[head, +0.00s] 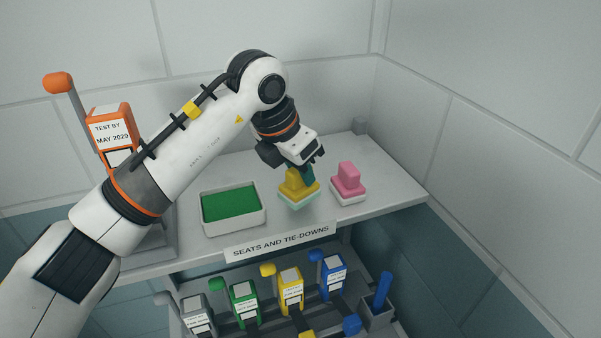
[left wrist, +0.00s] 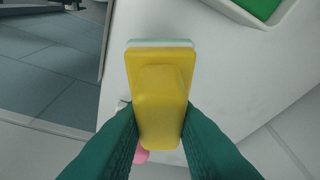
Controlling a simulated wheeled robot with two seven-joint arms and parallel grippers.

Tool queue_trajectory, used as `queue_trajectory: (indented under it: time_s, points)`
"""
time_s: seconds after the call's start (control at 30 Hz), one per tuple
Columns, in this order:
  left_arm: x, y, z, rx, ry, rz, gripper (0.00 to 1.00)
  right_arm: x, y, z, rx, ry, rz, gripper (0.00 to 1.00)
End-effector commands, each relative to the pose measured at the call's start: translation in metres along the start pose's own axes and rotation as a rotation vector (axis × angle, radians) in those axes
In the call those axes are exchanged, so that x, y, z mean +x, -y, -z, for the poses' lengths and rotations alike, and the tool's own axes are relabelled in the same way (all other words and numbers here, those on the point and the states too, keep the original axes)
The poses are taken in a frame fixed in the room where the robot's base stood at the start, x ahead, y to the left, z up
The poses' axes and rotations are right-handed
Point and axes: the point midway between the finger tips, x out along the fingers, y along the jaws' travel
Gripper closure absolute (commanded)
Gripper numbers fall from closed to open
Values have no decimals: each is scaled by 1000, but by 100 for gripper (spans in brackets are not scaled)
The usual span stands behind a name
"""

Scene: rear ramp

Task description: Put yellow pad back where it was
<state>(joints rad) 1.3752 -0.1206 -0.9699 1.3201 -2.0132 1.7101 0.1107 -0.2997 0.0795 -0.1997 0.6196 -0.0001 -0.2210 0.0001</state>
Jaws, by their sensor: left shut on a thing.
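The yellow pad (head: 298,184) has a raised grip on top and a pale mint layer under it. It is over the right part of the grey shelf top (head: 230,172), between a green-filled tray and a pink pad. My left gripper (head: 309,173) reaches down from above and is shut on the yellow pad's grip. In the left wrist view the yellow pad (left wrist: 160,75) lies between the two green fingers, with a mint edge beyond it. I cannot tell whether its underside touches the shelf. My right gripper is not in view.
The white tray (head: 234,228) with a green inside stands left of the pad. The pink pad (head: 347,178) on a white base stands close on its right. An orange-handled device (head: 111,125) is at the left. Below are several coloured tie-downs (head: 290,287) and a "SEATS AND TIE-DOWNS" label (head: 281,242).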

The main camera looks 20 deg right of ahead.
Motion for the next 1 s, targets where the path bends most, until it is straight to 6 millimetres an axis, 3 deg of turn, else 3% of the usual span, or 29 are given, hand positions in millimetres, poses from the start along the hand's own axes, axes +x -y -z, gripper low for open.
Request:
queue_trajectory:
  time_s: [0.2,0.53,0.57,0.67,1.0]
  points:
    - [20,0,-8,0,0,-1,98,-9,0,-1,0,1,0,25]
    - [24,0,-10,0,0,0,98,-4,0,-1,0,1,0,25]
    - [23,0,-10,0,0,0,74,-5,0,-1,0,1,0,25]
    - [22,0,-9,0,0,0,57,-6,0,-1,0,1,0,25]
    - [20,0,-8,0,0,-1,55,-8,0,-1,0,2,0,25]
